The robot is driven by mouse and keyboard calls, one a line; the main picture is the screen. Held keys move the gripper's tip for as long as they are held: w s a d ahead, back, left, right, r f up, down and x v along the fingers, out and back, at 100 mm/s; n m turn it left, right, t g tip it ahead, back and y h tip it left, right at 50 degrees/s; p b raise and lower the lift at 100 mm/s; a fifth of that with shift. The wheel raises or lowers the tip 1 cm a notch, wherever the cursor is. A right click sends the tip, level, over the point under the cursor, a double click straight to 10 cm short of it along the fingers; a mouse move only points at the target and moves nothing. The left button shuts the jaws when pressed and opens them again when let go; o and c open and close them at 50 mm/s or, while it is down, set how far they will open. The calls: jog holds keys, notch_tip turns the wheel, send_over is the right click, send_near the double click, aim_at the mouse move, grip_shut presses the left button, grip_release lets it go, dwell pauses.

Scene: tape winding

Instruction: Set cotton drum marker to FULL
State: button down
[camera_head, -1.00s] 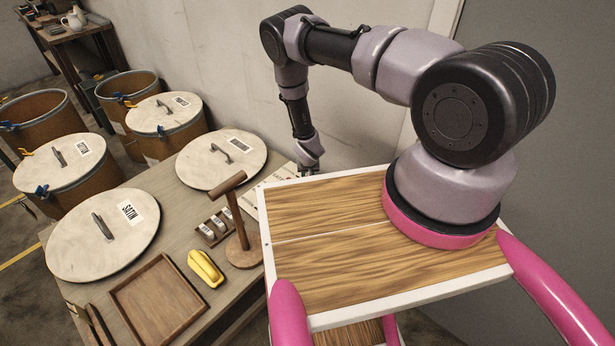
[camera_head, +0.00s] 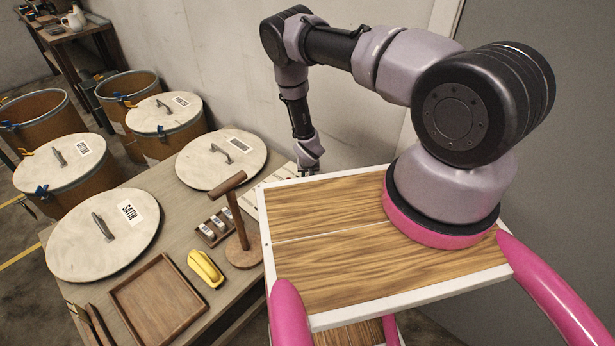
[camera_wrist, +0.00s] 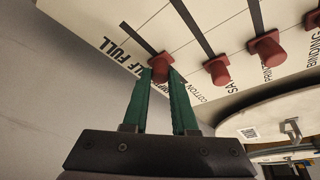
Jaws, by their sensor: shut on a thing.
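The marker board (camera_wrist: 205,25) is pale, with dark slots and a row of red pegs; it fills the top of the wrist view. My gripper (camera_wrist: 162,72) has its green fingers shut on the leftmost red peg, the cotton marker (camera_wrist: 160,66). The peg sits at the near end of its slot's visible dark strip. The word COTTON is just right of the fingers. Lettering that reads "LF FULL" runs left of the peg, partly hidden by it. In the head view, my gripper (camera_head: 309,168) is low at the board (camera_head: 275,178), which the wooden top partly hides.
Other red pegs (camera_wrist: 218,71) stand to the right in the wrist view. A round drum lid (camera_head: 205,160) lies close left of the board. A wooden T-shaped stand (camera_head: 240,225), a yellow object (camera_head: 206,268) and a tray (camera_head: 155,305) are on the table. The wall is close behind my gripper.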

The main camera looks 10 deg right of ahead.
dwell(0.3)
jog(key=shift+s+d, duration=0.8)
jog(key=shift+s, duration=0.3)
jog(key=shift+s+d, duration=0.8)
jog(key=shift+s, duration=0.3)
jog(key=c, duration=0.7)
grip_release()
jog(key=shift+s+r, duration=0.1)
jog(key=shift+r, duration=0.25)
jog(key=v, duration=1)
jog(key=shift+s, duration=0.1)
